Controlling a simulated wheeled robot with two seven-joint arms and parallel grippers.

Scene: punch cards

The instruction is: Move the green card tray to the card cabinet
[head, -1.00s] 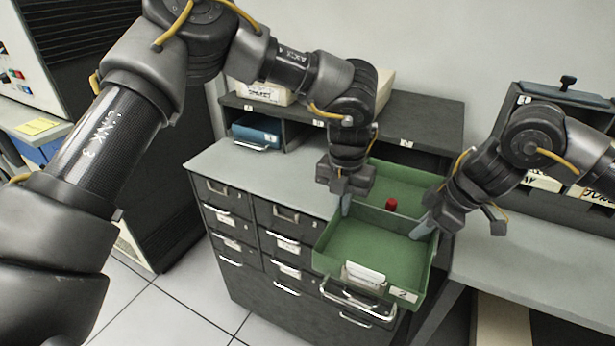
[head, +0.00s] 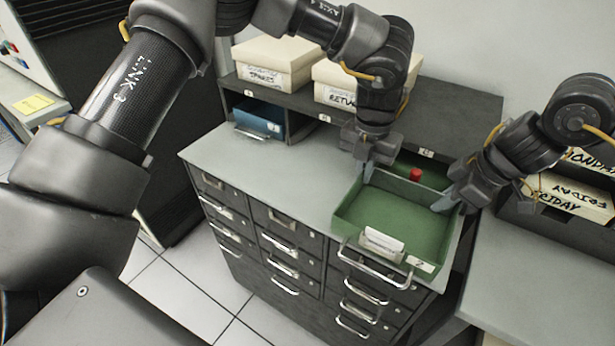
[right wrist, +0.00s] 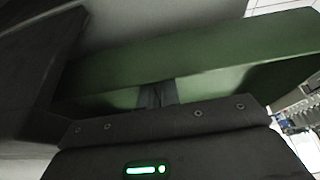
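The green card tray (head: 390,222) is an open box with a white label and a wire handle at its front. It is level at the right end of the card cabinet (head: 225,160), over its grey top near the front edge; I cannot tell whether it touches. My left gripper (head: 371,172) is shut on the tray's rear left wall. My right gripper (head: 445,203) is shut on its right wall; the fingers also show against green in the right wrist view (right wrist: 157,95). A red knob (head: 415,174) stands at the tray's rear; the green part behind is partly hidden.
A dark shelf (head: 462,110) along the back of the top carries cream boxes (head: 270,62) and holds a blue tray (head: 258,118). A grey table (head: 540,265) with a dark rack of labelled cards (head: 575,195) stands to the right. The left of the cabinet top is clear.

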